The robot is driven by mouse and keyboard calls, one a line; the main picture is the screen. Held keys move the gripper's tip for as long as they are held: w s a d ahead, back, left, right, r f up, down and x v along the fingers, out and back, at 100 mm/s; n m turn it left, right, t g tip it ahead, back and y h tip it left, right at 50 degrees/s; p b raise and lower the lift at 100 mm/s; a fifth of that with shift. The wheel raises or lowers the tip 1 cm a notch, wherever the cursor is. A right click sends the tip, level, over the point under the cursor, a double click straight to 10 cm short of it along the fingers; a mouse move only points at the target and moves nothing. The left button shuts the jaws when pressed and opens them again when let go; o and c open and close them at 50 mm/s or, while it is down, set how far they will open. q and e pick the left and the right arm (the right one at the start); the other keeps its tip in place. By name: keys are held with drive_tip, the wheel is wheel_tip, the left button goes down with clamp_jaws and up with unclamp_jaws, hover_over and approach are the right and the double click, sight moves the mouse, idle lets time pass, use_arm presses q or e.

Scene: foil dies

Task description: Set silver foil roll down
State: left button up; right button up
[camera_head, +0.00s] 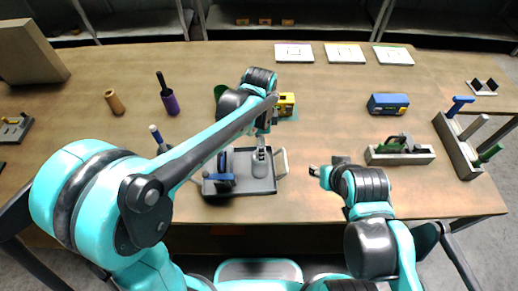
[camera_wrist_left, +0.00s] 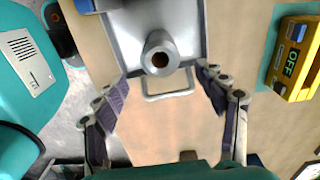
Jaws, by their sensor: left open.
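The silver foil roll (camera_wrist_left: 160,48), a grey cylinder with a brown hole in its end, stands on the grey tray (camera_wrist_left: 128,40) in the left wrist view. In the head view the roll (camera_head: 260,168) stands upright near the right side of the tray (camera_head: 243,187), below my left gripper (camera_head: 262,143). My left gripper (camera_wrist_left: 165,78) is open. Its two fingers are spread wide, and the roll shows between and beyond their tips, with no finger seen touching it. My right gripper (camera_head: 316,171) is to the right of the tray, above the table; its fingers are too small to read.
A yellow device (camera_head: 287,104) stands behind the tray; it also shows in the left wrist view (camera_wrist_left: 297,60). A blue device (camera_head: 388,104), a grey block with a green part (camera_head: 400,155) and a rack (camera_head: 458,149) are at right. A purple roll (camera_head: 170,103) and a brown one (camera_head: 115,102) are at left.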

use_arm(q)
drive_tip(key=s+a+r+n+t, duration=0.2)
drive_tip(key=s+a+n+t, duration=0.1)
drive_tip(key=s+a+n, duration=0.3)
drive_tip(key=s+a+r+n+t, duration=0.3)
drive_tip(key=s+a+n, duration=0.3)
drive_tip(key=a+n, duration=0.5)
drive_tip(key=shift+a+t, duration=0.6)
drive_tip(key=shift+a, duration=0.1)
drive_tip(key=shift+r, duration=0.1)
wheel_tip(320, 180, down, 4)
drive_tip(key=b, duration=0.4)
drive_tip(key=shift+s, duration=0.1)
